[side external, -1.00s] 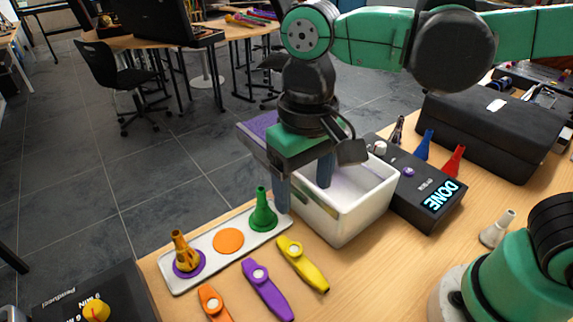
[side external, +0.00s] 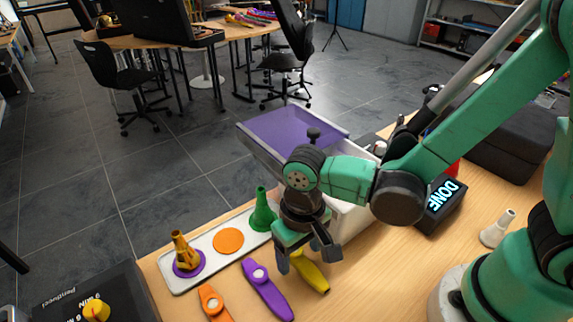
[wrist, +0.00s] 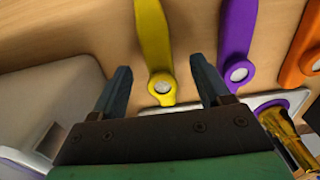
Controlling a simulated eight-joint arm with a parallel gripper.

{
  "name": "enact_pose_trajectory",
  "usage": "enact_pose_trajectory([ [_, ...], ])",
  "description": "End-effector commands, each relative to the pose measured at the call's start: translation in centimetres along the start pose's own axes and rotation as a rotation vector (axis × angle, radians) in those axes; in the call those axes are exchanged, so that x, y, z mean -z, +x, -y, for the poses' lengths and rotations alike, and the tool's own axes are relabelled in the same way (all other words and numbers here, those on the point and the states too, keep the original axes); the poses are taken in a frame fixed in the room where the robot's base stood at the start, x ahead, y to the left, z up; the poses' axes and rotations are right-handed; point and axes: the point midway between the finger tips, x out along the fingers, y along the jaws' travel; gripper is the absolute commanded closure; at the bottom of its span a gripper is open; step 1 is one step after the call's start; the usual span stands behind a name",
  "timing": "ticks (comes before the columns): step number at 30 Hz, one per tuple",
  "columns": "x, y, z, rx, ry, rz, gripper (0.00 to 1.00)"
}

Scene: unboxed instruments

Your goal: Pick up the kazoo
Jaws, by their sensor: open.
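Three kazoos lie on the wooden table: a yellow kazoo (side external: 311,273), a purple kazoo (side external: 266,290) and an orange kazoo (side external: 212,302). My gripper (side external: 305,260) is open above the yellow kazoo and partly hides it in the side view. In the wrist view the yellow kazoo (wrist: 154,45) runs between the two fingers of my gripper (wrist: 165,85), with its round end near them. The purple kazoo (wrist: 238,40) lies to the right of the fingers there, and the orange kazoo (wrist: 300,60) further right. Contact with the yellow kazoo cannot be told.
A white tray (side external: 205,266) behind the kazoos holds a gold mouthpiece (side external: 182,250), an orange disc (side external: 229,241) and a green mouthpiece (side external: 263,212). A white bin (side external: 345,217) with a purple-lined lid (side external: 295,132) and a black box reading DONE (side external: 440,203) stand behind my arm.

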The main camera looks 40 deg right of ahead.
Motion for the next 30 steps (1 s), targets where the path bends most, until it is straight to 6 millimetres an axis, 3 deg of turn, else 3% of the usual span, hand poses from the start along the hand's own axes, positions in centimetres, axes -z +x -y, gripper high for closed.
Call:
enact_pose_trajectory([
  [13,-0.04,0.91,-0.02,0.000,0.000,0.000,0.30],
  [14,-0.04,0.91,-0.02,0.000,0.000,0.000,0.36],
  [18,-0.04,0.90,-0.03,0.000,0.000,0.000,0.76],
  [21,-0.04,0.90,-0.03,0.000,0.000,0.000,1.00],
  [30,-0.04,0.85,-0.02,0.000,0.000,0.000,1.00],
])
